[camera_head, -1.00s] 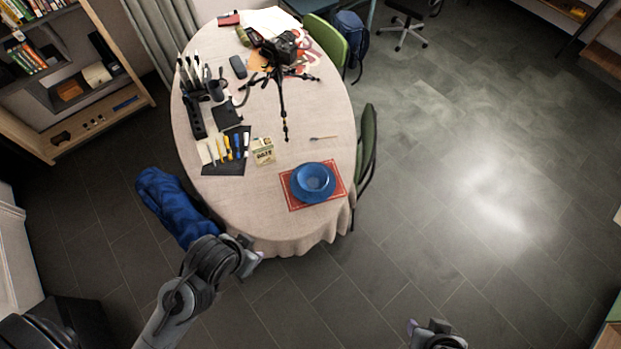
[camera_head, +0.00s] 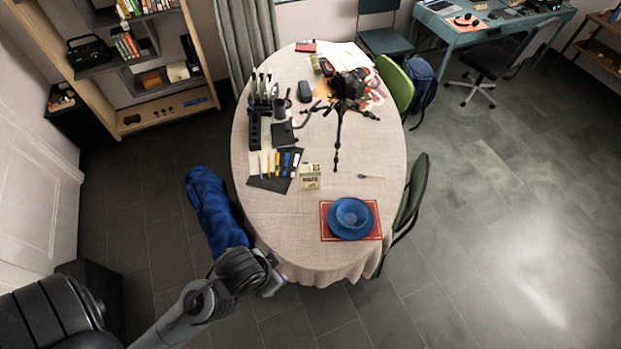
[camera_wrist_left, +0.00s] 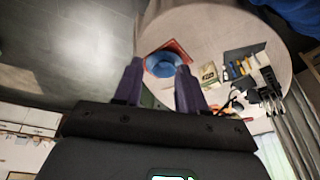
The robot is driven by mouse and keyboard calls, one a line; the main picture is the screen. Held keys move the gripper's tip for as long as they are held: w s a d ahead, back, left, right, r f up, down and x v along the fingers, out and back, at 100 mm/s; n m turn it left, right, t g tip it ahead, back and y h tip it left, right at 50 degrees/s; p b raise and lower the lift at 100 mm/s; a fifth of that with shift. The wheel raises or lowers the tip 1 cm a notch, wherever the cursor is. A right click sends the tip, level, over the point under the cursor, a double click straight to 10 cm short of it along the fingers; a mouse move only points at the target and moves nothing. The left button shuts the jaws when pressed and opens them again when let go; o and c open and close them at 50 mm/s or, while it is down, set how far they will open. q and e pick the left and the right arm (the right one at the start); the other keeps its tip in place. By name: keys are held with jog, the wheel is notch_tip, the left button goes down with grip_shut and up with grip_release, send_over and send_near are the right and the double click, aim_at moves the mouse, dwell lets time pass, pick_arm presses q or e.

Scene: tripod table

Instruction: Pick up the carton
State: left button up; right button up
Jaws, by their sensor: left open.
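The carton (camera_head: 310,177), small and cream with green and dark print, stands on the round-ended cloth-covered table (camera_head: 290,215). It is between the dark mat of markers and the blue bowl. In the left wrist view the carton (camera_wrist_left: 208,73) shows just right of the fingers. My left gripper (camera_head: 273,286) is near the table's front edge, well short of the carton. In the wrist view the left gripper (camera_wrist_left: 158,72) has its two purple fingers apart with nothing held between them. My right gripper is out of view.
A blue bowl and plate (camera_head: 352,216) sit on a red placemat (camera_head: 330,234) right of the carton. Markers lie on a dark mat (camera_head: 262,183) to its left. A tripod with camera (camera_head: 338,140) stands behind.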

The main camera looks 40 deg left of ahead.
pick_arm(q)
jog(key=o, duration=0.7)
